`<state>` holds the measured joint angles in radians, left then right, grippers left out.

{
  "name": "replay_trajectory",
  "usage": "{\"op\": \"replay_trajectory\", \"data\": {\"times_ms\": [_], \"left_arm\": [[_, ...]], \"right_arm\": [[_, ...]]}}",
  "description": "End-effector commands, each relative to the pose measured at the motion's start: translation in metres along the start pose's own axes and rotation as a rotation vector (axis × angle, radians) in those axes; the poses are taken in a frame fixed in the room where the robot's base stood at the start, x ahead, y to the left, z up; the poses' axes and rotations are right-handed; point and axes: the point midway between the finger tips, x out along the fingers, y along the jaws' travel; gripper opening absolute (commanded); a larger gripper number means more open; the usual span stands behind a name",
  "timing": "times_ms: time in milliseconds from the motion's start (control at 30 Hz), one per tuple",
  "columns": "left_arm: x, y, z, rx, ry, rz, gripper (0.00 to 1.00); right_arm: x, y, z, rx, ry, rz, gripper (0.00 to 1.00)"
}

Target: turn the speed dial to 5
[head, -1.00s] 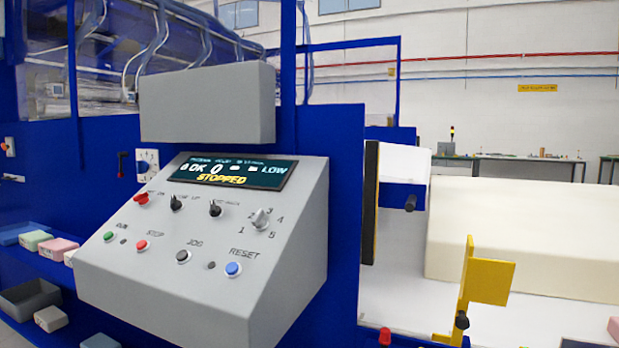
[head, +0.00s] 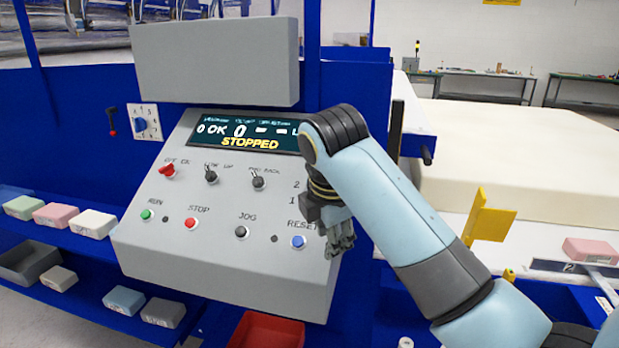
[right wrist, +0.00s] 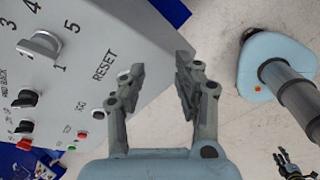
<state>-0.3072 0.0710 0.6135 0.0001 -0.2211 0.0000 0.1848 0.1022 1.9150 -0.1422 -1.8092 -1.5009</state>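The sloped grey control panel (head: 200,260) has a display reading STOPPED. The silver speed dial (right wrist: 40,46) shows at the upper left of the right wrist view, with 1, 3, 4 and 5 around it; I cannot tell surely which number it points to. In the head view my right arm hides the dial; only 1 and 2 show. My right gripper (head: 340,240) is beside the RESET button (head: 298,242), at the panel's right edge. In the right wrist view the gripper (right wrist: 160,78) is open and empty, apart from the dial. A small dark gripper (right wrist: 290,165), apparently my left, shows at lower right.
Switches (head: 211,176) and the RUN, STOP and JOG buttons lie left of my right gripper. A grey box (head: 215,62) overhangs the display. A large cream foam block (head: 520,140) and a yellow bracket (head: 488,220) are at right. Small foam blocks (head: 57,215) line the left shelf.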

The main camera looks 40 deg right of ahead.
Motion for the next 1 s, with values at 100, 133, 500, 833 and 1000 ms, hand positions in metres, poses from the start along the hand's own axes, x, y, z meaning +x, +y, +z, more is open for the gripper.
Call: {"op": "replay_trajectory", "data": {"times_ms": [100, 133, 500, 833, 1000], "left_arm": [[-0.002, -0.002, -0.003, 0.001, 0.004, -0.002, 0.4], [-0.002, -0.003, -0.004, 0.001, 0.005, -0.003, 0.4], [-0.006, -0.008, -0.012, 0.003, 0.018, -0.009, 0.4], [-0.013, -0.009, -0.013, 0.003, 0.018, -0.009, 0.4], [-0.019, -0.009, -0.013, 0.003, 0.017, -0.009, 0.4]], "right_arm": [[-0.018, 0.038, 0.006, -0.181, -0.016, 0.001, 0.32], [-0.023, 0.047, 0.007, -0.232, -0.02, -0.001, 0.32], [-0.092, 0.138, 0.027, -0.807, -0.046, -0.04, 0.32], [-0.053, 0.139, 0.031, -0.849, -0.044, -0.052, 0.32], [-0.02, 0.139, 0.033, -0.848, -0.044, -0.049, 0.32]]}}
